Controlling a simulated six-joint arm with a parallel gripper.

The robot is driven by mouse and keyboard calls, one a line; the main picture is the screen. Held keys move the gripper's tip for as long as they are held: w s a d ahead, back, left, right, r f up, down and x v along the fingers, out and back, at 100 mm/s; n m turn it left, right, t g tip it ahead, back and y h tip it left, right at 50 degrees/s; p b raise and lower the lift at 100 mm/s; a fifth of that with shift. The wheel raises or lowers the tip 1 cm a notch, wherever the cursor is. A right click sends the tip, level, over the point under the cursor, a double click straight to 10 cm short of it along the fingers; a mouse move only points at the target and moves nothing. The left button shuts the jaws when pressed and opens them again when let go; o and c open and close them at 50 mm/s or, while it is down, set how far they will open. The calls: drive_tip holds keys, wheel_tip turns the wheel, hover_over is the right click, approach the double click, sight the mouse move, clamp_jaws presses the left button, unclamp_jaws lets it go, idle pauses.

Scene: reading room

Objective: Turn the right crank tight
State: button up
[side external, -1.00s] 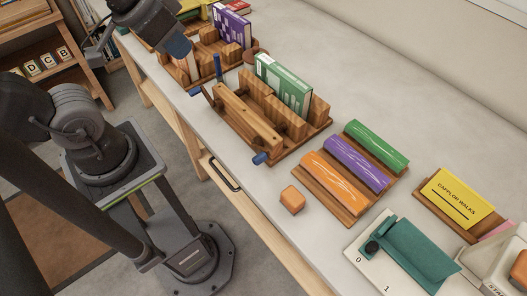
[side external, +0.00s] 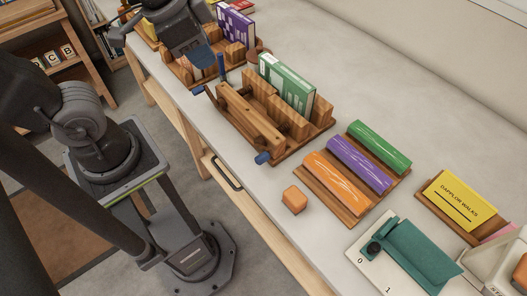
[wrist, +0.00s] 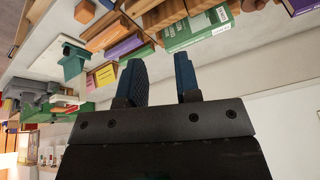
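The near wooden press (side external: 245,122) holds a green book (side external: 287,82) upright between its blocks. A crank with a blue handle (side external: 263,158) sticks out at its right end, pointing low toward the bench front.
A purple book (side external: 236,25) stands in the far press. An orange block (side external: 294,200) sits near the bench front. A rack of orange, purple and green rolls (side external: 355,165), a teal lever device (side external: 412,252) and a yellow sign (side external: 460,199) are to the right. The back bench is clear.

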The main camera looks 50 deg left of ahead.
sight(262, 156)
drive_tip(key=o, duration=0.4)
drive_tip(key=w+d+f+m+g, duration=0.1)
drive_tip(key=d+m, duration=0.1)
drive_tip(key=w+d+f+m+g, duration=0.1)
drive_tip(key=d+m, duration=0.1)
drive_tip(key=m, duration=0.1)
drive_tip(key=w+d+f+m, duration=0.1)
drive_tip(key=d+f+m, duration=0.1)
drive_tip(key=d+m, duration=0.1)
drive_tip(key=shift+w+f+g, duration=0.1)
drive_tip(key=shift+w+g, duration=0.05)
drive_tip(key=shift+g, duration=0.25)
drive_tip(key=shift+o, duration=0.7)
drive_tip(key=d+f+m, duration=0.1)
drive_tip(key=m, duration=0.1)
drive_tip(key=d+f+m+g, duration=0.1)
drive_tip(key=d, duration=0.1)
drive_tip(key=d+f+m, duration=0.1)
drive_tip(key=m, duration=0.1)
drive_tip(key=shift+w+d+f+m+g, duration=0.25)
drive_tip(key=shift+w+f+m+g, duration=0.05)
drive_tip(key=shift+w+f, duration=0.05)
wheel_tip(262, 156, down, 14)
drive_tip(key=shift+r, duration=0.1)
